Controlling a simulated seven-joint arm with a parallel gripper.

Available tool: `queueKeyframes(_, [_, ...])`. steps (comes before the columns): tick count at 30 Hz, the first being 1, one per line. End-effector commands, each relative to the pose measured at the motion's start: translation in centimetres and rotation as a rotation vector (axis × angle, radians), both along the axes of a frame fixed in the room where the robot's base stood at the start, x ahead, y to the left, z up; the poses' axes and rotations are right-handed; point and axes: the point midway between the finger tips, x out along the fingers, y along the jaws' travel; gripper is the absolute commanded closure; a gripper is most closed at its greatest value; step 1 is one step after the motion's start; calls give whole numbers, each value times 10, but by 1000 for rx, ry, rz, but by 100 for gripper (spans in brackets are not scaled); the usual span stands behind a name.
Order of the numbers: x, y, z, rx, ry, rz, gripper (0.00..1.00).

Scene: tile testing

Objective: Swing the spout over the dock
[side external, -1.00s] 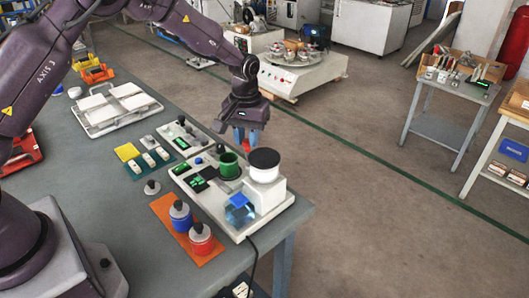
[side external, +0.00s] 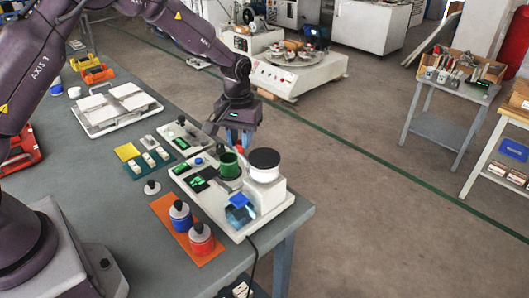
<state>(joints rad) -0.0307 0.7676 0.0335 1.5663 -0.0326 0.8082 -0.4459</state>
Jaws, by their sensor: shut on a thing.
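The white tile-testing unit (side external: 262,228) stands at the table's right end. It carries a green cup (side external: 229,166), a white pot with a black lid (side external: 264,164) and a clear blue block (side external: 240,213). A dark pad with green marks (side external: 198,183) lies left of the cup. A grey piece (side external: 232,184) shows just below the cup. I cannot tell which piece is the dock.
An orange mat (side external: 160,205) with blue and red weights lies in front of the unit. A small device (side external: 177,134), a teal mat with small white pieces (side external: 150,163) and a white tray (side external: 100,125) lie to the left. The table's right edge is close.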

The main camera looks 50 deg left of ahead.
Motion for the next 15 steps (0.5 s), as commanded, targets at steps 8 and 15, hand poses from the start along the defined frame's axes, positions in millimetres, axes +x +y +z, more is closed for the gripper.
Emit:
queueKeyframes(8, [-5,2,0,1,4,0,92])
queueKeyframes(15, [-15,3,0,2,3,0,92])
